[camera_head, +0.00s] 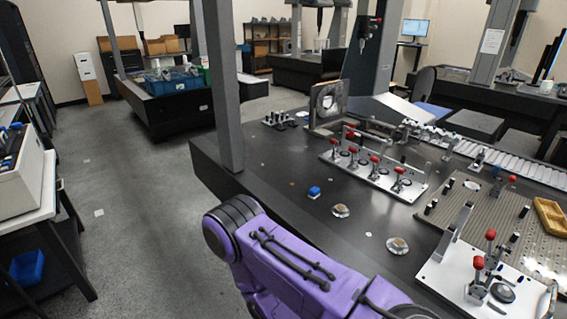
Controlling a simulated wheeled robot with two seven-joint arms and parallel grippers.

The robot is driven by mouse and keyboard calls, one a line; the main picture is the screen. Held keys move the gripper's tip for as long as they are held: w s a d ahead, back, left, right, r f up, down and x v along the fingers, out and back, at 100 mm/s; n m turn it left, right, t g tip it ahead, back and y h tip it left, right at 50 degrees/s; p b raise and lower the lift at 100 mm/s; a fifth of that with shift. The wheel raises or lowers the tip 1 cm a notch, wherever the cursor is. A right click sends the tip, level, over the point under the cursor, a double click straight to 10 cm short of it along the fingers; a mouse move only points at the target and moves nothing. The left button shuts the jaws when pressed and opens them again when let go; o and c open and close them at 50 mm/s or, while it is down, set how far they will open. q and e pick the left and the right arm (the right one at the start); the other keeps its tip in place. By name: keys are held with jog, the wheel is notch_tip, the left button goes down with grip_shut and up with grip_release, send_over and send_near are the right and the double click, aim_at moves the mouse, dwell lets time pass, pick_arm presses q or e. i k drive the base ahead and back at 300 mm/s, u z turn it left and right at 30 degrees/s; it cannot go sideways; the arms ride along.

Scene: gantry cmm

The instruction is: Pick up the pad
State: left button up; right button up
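No thing in the head view is plainly a pad. A small blue block (314,192) lies on the dark table (270,165) near its front edge, and it may be the pad. Two small round pieces with pale rims, one (340,211) just right of the block and one (397,246) farther right, lie on the same table. A purple arm of mine crosses the lower middle, in front of the table edge. Neither gripper shows, so their distance from the block cannot be told.
A grey post (222,90) rises at the table's left corner. A fixture plate with red-knobbed clamps (375,172) stands behind the block. Another clamp plate (455,275) and a perforated plate (460,210) with a yellow tray (549,216) are at right. Open floor (140,220) lies left.

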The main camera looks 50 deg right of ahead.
aim_at(314, 193)
jog(key=z, duration=0.3)
jog(key=i, duration=1.05)
jog(key=z, duration=0.6)
